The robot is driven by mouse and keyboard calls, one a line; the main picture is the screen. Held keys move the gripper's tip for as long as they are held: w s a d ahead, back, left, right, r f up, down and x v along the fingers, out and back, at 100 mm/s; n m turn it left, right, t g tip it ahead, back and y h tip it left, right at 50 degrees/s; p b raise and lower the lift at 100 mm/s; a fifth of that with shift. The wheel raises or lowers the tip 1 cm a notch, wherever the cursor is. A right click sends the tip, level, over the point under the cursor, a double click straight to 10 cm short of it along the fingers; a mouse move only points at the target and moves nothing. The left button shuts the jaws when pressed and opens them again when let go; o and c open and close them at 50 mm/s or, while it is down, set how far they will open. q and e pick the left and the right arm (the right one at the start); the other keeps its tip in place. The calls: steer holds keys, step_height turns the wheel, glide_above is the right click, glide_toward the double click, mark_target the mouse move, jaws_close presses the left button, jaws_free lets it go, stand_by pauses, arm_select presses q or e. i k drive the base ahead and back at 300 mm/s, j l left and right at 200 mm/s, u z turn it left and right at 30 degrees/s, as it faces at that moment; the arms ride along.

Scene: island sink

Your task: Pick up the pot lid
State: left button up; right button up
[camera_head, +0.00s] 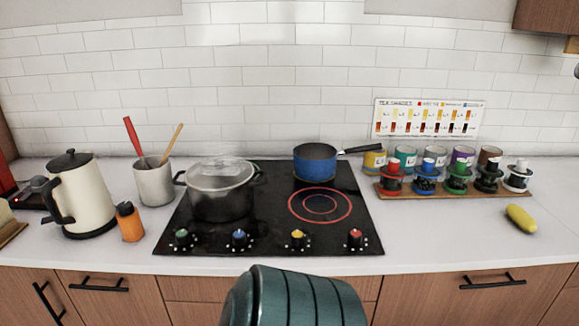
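A glass pot lid (219,172) with a pale metal rim lies on top of a dark pot (219,203). The pot stands on the left side of the black cooktop (270,236) and has a handle on each side. The lid is see-through and its knob is hard to make out. Neither of my grippers shows in the head view, so I cannot see whether either is open or shut.
A blue saucepan (315,164) stands at the back, its handle pointing right. A kettle (82,195), an orange bottle (130,222) and a utensil crock (154,182) stand left. Jars on a wooden board (450,192) and a yellow fruit (521,218) are right. Counter front is clear.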

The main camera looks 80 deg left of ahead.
mark_target(193, 179)
steer(key=u, duration=3.15)
